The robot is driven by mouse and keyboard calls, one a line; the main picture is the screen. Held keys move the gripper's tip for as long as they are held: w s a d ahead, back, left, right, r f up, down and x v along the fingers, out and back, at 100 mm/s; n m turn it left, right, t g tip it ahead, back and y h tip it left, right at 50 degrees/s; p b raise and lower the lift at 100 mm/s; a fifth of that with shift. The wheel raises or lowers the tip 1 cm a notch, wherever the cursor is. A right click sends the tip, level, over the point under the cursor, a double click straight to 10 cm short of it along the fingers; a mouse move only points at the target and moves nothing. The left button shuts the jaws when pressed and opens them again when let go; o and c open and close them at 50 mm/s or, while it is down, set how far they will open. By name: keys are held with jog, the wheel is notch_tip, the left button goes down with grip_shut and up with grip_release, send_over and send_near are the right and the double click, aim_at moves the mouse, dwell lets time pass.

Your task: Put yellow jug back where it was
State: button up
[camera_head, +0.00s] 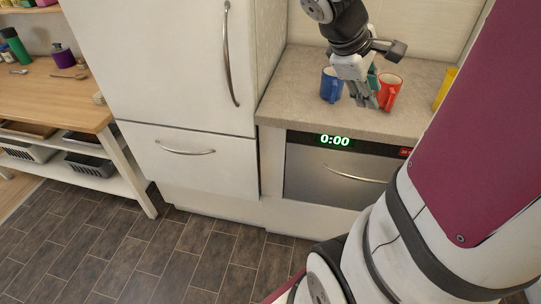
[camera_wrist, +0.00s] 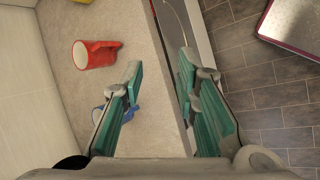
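The yellow jug (camera_head: 446,88) stands on the counter at the right, partly hidden by my arm in the head view. My gripper (camera_head: 368,100) is over the front part of the counter, near the blue and red mugs and left of the jug. In the wrist view my gripper (camera_wrist: 160,72) is open, with nothing between its fingers.
A red mug (camera_head: 391,92) and a blue mug (camera_head: 331,86) stand on the grey counter (camera_head: 290,98). An oven (camera_head: 330,170) reading 0:00 is below it. A tall white cabinet (camera_head: 165,70) rises on the left. A wooden table (camera_head: 50,105) stands at far left; the floor between is clear.

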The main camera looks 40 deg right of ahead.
jog(key=s+a+m+t+y, duration=0.1)
jog(key=s+a+t+y, duration=0.1)
jog(key=a, duration=1.2)
jog(key=s+a+m+t+y, duration=0.2)
jog(key=a+y, duration=0.3)
jog(key=a, duration=0.9)
jog(key=shift+s+a+r+t, duration=0.3)
jog(key=shift+s, duration=0.4)
jog(key=shift+r, duration=0.1)
notch_tip(320, 180, up, 4)
jog(key=p, duration=0.3)
jog(key=shift+t, duration=0.4)
jog(key=shift+o, duration=0.6)
jog(key=shift+d, duration=0.1)
